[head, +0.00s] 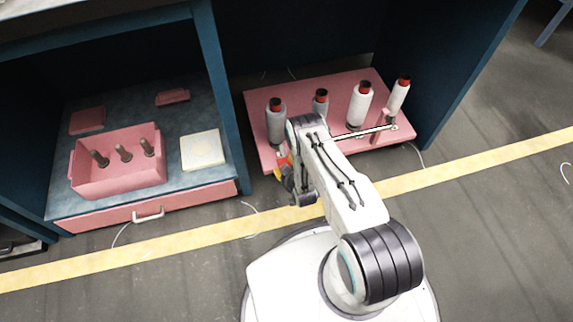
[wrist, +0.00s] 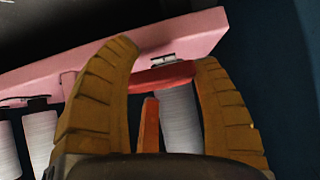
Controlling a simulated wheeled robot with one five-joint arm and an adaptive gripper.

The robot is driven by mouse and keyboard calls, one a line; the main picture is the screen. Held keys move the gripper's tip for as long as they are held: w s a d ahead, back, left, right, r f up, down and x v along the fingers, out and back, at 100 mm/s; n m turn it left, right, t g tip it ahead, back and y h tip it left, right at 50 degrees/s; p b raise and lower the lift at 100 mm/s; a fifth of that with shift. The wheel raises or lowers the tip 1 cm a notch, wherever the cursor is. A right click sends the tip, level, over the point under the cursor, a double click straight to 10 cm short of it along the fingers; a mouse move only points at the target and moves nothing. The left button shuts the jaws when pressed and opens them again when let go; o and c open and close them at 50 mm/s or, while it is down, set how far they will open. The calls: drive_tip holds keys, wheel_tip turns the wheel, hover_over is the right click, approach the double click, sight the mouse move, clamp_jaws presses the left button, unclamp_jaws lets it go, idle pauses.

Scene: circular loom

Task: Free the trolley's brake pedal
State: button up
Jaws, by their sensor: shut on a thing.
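The pink trolley (head: 335,160) stands low on the floor at the front of a dark bay, and its edge crosses the wrist view (wrist: 180,36). A red bar (wrist: 160,78), apparently the brake pedal, lies across between my two brown fingers beside that edge. My gripper (wrist: 165,57) is shut on this bar, with a finger against each end. A narrow orange-red piece (wrist: 150,125) stands between the fingers below it. In the head view my arm hides much of the gripper and the pedal; only a red and yellow patch shows at the trolley's left front corner.
Several thread spools (head: 361,103) stand on the trolley, with a pale rod (head: 365,131) across its front. Left is a blue bench (head: 195,95) holding a pink box with pegs (head: 115,178) and a cream pad (head: 203,150). A yellow floor line (head: 455,169) crosses open floor.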

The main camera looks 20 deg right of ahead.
drive_tip(key=shift+w+d+r, duration=0.25)
drive_tip(key=shift+d+r, duration=0.05)
drive_tip(key=shift+d, duration=0.05)
drive_tip(key=o, duration=1)
drive_tip(key=shift+d, duration=0.15)
drive_tip(key=o, duration=0.4)
drive_tip(key=shift+s, duration=0.1)
drive_tip(key=shift+o, duration=0.2)
drive_tip(key=shift+s+a, duration=0.1)
drive_tip(key=shift+a, duration=0.1)
drive_tip(key=shift+s+r, duration=0.2)
drive_tip(key=shift+s, duration=0.15)
drive_tip(key=v, duration=1.1)
